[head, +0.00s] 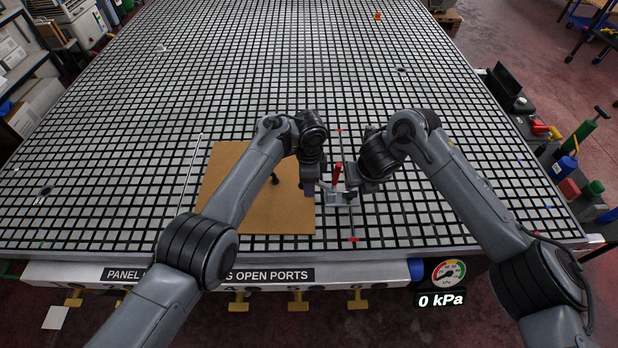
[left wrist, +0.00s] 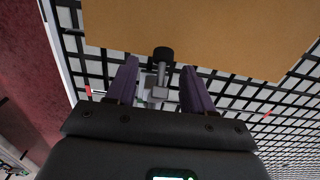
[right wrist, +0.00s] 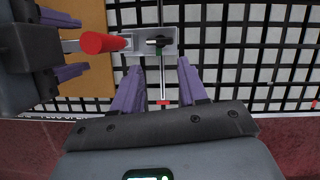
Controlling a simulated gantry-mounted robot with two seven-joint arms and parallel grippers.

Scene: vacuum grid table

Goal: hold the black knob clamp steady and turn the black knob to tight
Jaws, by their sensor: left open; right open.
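The clamp has a grey base (head: 343,199) and a red handle (head: 338,172), beside the right edge of the brown board. My left gripper (head: 316,188) is just left of it. In the left wrist view, a black knob (left wrist: 163,54) and grey clamp parts (left wrist: 155,92) show between the open left fingers (left wrist: 160,70), with gaps at both sides. My right gripper (head: 354,187) is just right of the clamp. In the right wrist view, its open fingers (right wrist: 160,68) point at the grey base (right wrist: 150,48) and hold nothing. The red handle (right wrist: 100,42) shows there near my left gripper.
The brown board (head: 235,205) lies flat on the grid table (head: 440,200). A gauge (head: 448,272) at the front edge reads 0 kPa. The far table is mostly clear.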

